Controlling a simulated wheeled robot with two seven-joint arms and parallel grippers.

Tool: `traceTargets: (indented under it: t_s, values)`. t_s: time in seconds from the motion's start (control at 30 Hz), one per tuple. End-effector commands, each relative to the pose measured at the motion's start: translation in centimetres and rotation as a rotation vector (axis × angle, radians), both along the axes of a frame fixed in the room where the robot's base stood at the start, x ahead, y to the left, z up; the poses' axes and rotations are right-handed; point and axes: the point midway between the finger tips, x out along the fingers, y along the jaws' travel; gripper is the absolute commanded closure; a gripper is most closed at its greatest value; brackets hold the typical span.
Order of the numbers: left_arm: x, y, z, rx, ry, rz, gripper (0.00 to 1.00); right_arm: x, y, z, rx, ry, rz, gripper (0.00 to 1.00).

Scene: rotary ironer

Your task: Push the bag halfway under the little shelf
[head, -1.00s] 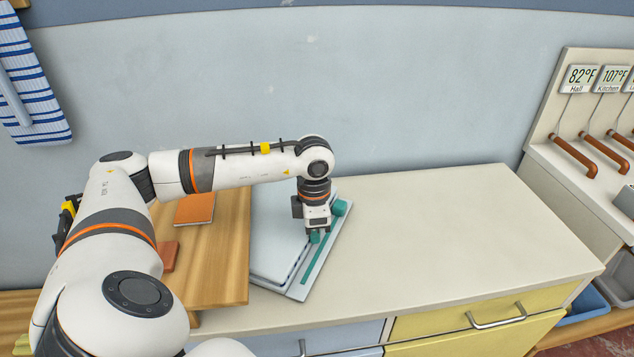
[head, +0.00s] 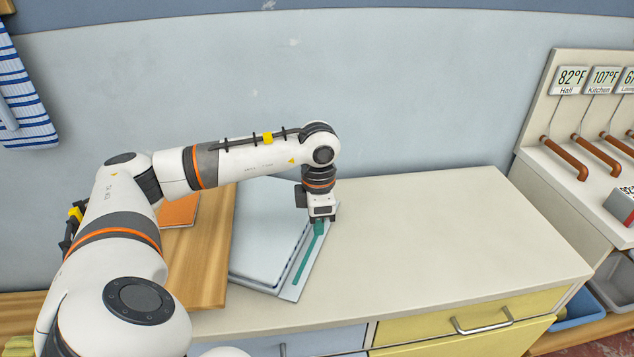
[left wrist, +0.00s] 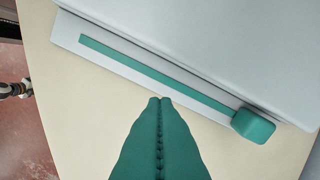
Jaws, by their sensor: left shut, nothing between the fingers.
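The bag (head: 268,232) is a flat pale blue slab lying on the counter, with a lighter border strip carrying a teal bar (head: 303,258). In the left wrist view the bag (left wrist: 245,40) fills the top, and the bar ends in a teal block (left wrist: 253,126). The little shelf (head: 208,245) is a wooden board along the bag's left side; whether the bag's left edge lies under it I cannot tell. My left gripper (head: 319,224) is shut and empty at the bag's right side, its teal fingertips (left wrist: 160,99) just outside the border strip. Contact is unclear. My right gripper is out of view.
An orange book (head: 180,211) lies on the shelf, partly behind my left arm. The cream counter (head: 430,240) is clear right of the bag. Yellow drawers (head: 475,318) are below, and a panel with temperature displays (head: 572,80) stands at the far right.

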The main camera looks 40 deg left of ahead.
Motion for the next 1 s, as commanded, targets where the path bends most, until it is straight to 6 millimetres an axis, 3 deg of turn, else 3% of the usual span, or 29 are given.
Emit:
traceTargets:
  t_s: [0.17, 0.4, 0.77, 0.9, 1.0]
  values:
    - [0.1, -0.1, 3.4, -0.001, -0.003, -0.002, 1.00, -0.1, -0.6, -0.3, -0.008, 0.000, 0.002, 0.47]
    - [0.0, -0.2, 6.7, -0.004, 0.000, -0.004, 1.00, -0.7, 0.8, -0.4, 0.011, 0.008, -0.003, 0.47]
    - [0.0, -0.3, 7.2, -0.004, 0.003, -0.004, 1.00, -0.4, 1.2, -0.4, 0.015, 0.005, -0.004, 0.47]
    - [0.2, -0.7, 7.2, -0.019, -0.006, -0.013, 0.80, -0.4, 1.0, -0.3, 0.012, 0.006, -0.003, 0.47]
    - [1.5, -2.3, 7.0, -0.080, -0.050, -0.050, 0.64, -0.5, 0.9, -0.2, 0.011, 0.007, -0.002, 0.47]
